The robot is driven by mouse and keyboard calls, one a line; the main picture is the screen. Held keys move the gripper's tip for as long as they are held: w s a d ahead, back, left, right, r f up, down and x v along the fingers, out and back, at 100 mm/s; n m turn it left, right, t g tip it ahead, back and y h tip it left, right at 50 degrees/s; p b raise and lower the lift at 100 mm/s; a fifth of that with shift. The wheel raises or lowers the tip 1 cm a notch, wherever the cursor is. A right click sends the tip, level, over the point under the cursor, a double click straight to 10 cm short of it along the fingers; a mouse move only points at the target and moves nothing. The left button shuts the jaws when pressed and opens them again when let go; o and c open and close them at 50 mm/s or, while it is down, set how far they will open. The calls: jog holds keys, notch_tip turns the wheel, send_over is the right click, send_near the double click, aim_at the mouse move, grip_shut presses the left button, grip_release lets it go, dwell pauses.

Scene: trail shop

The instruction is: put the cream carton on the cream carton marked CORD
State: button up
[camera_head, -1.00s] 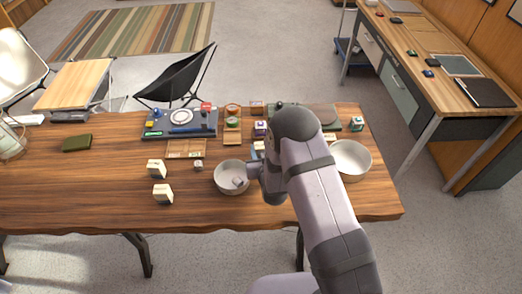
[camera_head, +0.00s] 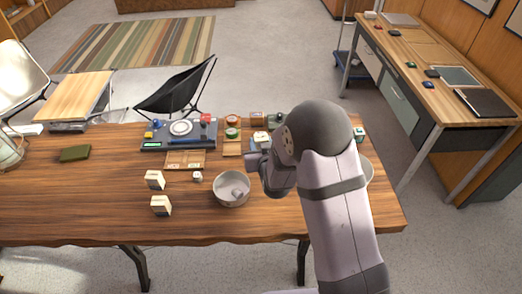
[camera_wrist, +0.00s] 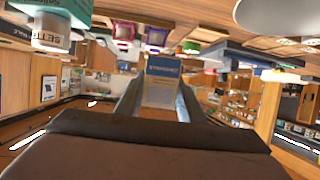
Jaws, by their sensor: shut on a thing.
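My gripper (camera_wrist: 160,95) is shut on a cream carton (camera_wrist: 161,88) with a blue printed band, held between the two fingers in the wrist view. In the head view my gripper (camera_head: 256,160) is above the back middle of the wooden table, and a cream patch beside it seems to be the held carton (camera_head: 261,137). Two cream cartons with dark lower parts stand apart left of the bowl: a farther carton (camera_head: 154,180) and a nearer carton (camera_head: 161,205). Their lettering is too small to read, so I cannot tell which is marked CORD.
A metal bowl (camera_head: 232,189) with a small grey item inside stands right of the cartons. A small white cube (camera_head: 197,176), a wooden tray (camera_head: 184,160) and a dark tool board (camera_head: 178,135) lie behind. My arm hides much of a second bowl (camera_head: 367,172). The table's left front is clear.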

jog(key=shift+r, duration=0.45)
jog(key=shift+a, duration=0.1)
